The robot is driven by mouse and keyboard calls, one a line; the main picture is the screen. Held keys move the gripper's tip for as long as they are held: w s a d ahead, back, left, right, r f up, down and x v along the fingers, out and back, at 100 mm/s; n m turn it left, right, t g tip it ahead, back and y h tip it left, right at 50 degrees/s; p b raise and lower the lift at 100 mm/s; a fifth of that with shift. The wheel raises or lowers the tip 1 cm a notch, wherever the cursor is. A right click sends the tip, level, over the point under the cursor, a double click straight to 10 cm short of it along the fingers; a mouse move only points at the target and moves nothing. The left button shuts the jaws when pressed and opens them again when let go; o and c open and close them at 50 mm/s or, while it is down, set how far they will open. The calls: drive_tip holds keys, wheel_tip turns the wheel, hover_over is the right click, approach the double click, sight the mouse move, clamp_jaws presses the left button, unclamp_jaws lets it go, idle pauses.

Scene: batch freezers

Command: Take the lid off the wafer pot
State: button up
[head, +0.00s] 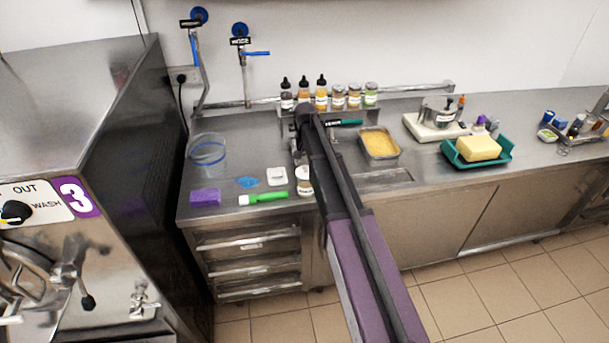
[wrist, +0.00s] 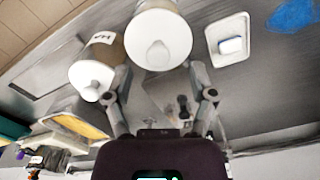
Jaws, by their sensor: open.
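Two lidded pots show in the wrist view. One white lid with a knob (wrist: 158,40) is at top centre, between and just beyond my open fingertips. A second pot (wrist: 107,50), also white-lidded, is at the left beside my left finger; its label is partly readable, perhaps "WA", so I cannot be sure which is the wafer pot. My gripper (wrist: 160,88) is open and empty. In the head view one pot (head: 304,181) stands at the counter's front, left of my arm. My arm hides the other pot and most of my gripper there.
A white dish (head: 277,176), green-handled tool (head: 264,198), purple sponge (head: 205,197) and clear tub (head: 208,155) lie to the left. A yellow-filled pan (head: 379,142) is to the right. Several bottles and jars (head: 321,95) line the back shelf.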

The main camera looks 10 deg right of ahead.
sight(306, 166)
drive_tip(key=shift+d+f+b, duration=0.1)
drive_tip(key=shift+f+b, duration=1.2)
drive_tip(key=shift+f, duration=0.25)
drive_tip(key=c, duration=0.9)
